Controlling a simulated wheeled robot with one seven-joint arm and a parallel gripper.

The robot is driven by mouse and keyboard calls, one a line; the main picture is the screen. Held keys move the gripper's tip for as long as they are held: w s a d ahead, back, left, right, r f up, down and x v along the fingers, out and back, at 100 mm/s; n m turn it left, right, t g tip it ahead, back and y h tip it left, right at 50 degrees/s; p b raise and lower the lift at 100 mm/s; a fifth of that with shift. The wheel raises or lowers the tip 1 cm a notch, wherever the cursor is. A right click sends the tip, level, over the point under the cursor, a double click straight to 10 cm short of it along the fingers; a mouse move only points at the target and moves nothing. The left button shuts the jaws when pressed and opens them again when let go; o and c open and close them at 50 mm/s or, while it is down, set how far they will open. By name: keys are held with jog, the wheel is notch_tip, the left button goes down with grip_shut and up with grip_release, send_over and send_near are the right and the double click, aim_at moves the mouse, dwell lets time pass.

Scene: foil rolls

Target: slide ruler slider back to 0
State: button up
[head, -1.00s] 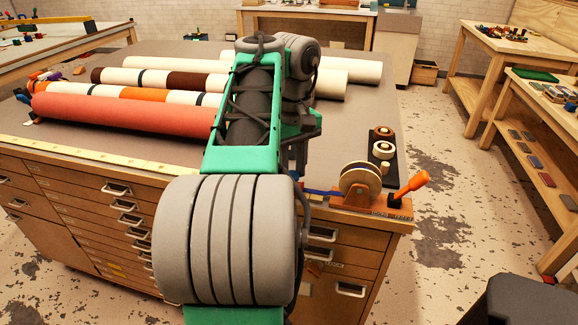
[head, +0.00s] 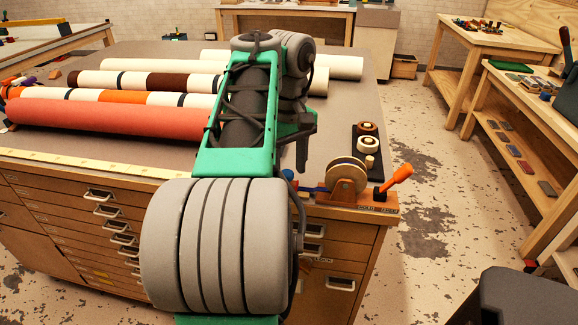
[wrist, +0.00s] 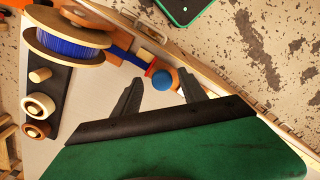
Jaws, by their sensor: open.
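The pale ruler strip (head: 90,165) runs along the front edge of the table in the head view. A round blue knob (wrist: 162,79) on orange pieces sits near that edge in the wrist view. It looks like the slider's knob, but I cannot read a scale or a 0. The knob also shows small beside my arm in the head view (head: 287,174). My gripper (wrist: 157,76) is open, its two dark fingers apart, with the knob between the fingertips in the picture. I cannot tell whether they touch it. My arm hides the gripper in the head view.
A spool with blue ribbon (wrist: 72,42) on a wooden stand is close by, with an orange-handled lever (head: 396,178) beside it. A black strip with small rolls (head: 367,150) lies behind. Foil rolls (head: 110,117) cover the table's left. Drawers (head: 110,225) are below.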

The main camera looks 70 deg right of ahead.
notch_tip(320, 180, up, 8)
jog(key=p, duration=0.6)
jog(key=shift+f+p, duration=0.1)
jog(key=shift+p, duration=0.3)
jog(key=shift+w+f, duration=0.1)
